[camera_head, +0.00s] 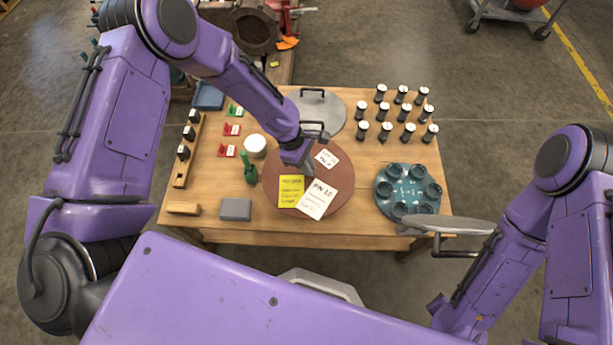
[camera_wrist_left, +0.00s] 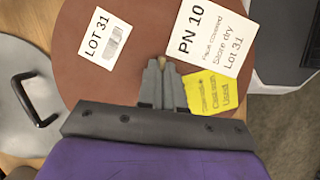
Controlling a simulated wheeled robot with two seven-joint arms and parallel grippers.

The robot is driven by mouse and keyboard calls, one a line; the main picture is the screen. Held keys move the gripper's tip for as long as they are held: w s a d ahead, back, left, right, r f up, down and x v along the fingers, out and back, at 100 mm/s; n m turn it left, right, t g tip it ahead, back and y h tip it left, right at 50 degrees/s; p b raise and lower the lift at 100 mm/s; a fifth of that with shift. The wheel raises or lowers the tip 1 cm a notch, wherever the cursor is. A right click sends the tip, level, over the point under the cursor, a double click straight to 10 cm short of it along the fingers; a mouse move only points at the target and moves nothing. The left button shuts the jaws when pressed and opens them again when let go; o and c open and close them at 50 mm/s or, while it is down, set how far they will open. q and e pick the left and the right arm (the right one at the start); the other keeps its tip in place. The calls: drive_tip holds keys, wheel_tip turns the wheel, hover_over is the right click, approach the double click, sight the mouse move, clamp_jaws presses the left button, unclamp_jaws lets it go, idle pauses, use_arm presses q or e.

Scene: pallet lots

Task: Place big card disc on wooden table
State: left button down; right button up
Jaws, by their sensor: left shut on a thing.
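The big card disc (camera_head: 273,180) is brown and round and shows at the middle of the wooden table (camera_head: 220,155). Two white cards and a yellow card lie on it. It also fills much of the left wrist view (camera_wrist_left: 150,20). My left gripper (camera_head: 297,160) is over the disc; its fingers (camera_wrist_left: 163,68) are closed around a small tan piece, which I take to be part of the disc. I cannot tell whether the disc rests on the table or hangs just above it. My right forearm comes in from the right; its gripper does not show.
A grey handled plate (camera_head: 325,112) lies behind the disc. Another (camera_head: 455,224) overhangs the table's front right corner. A teal round tray (camera_head: 408,190) with cups and several black-and-white cylinders stand right. A white round pot (camera_head: 255,145) and a green bottle (camera_head: 247,168) stand close left.

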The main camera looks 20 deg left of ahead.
sight(307, 177)
use_arm(q)
drive_tip(key=shift+s+f, duration=0.3)
drive_tip(key=shift+f, duration=0.05)
drive_tip(key=shift+s+f+b, duration=0.15)
drive_tip(key=shift+f+b, duration=0.05)
drive_tip(key=shift+f, duration=0.75)
drive_tip(key=shift+s+f+b, duration=0.15)
drive_tip(key=shift+f+b, duration=0.05)
drive_tip(key=shift+f, duration=0.7)
drive_tip(key=shift+f, duration=0.15)
drive_tip(key=c, duration=1.3)
unclamp_jaws()
drive_tip(key=shift+r, duration=0.3)
drive_tip(key=p+v, duration=0.2)
drive_tip(key=v, duration=0.9)
drive_tip(key=shift+r, duration=0.35)
